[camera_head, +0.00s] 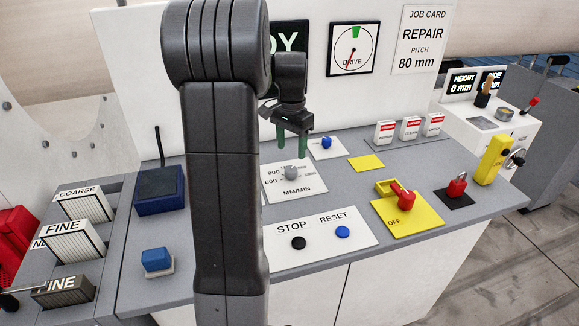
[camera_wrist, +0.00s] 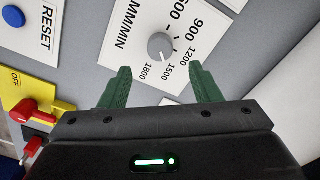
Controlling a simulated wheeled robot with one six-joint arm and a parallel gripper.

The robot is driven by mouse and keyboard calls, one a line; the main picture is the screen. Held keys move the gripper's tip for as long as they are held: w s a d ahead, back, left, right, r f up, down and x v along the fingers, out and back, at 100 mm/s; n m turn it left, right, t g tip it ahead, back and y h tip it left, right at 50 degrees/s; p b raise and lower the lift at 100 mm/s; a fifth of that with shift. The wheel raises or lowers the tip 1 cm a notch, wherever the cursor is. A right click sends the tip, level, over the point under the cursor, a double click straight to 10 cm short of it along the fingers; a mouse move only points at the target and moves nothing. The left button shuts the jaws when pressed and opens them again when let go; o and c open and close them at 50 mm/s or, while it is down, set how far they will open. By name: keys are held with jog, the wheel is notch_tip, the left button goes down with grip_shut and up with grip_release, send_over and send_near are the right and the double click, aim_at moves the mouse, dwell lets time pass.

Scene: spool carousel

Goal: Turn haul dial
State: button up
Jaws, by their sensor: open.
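The dial (camera_head: 291,171) is a small grey knob on a white plate marked MM/MIN, with 600 and 900 readable in the head view. In the wrist view the knob (camera_wrist: 160,45) lies ahead of and between my fingertips, ringed by 600, 900, 1200, 1500 and 1800. My gripper (camera_head: 291,142) has green fingers that point down just above the dial. In the wrist view my gripper (camera_wrist: 158,72) is open and empty, its fingers apart from the knob. My arm hides part of the console.
STOP (camera_head: 298,243) and RESET (camera_head: 343,232) buttons sit in front of the dial plate. A red switch (camera_head: 402,196) on a yellow OFF plate and a red key (camera_head: 456,186) stand to the right. A blue button (camera_head: 326,143) lies behind the dial.

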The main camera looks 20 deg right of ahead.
aim_at(291, 169)
notch_tip(291, 169, down, 8)
jog(key=shift+f, duration=0.1)
jog(key=shift+c, duration=0.3)
jog(key=c, duration=0.9)
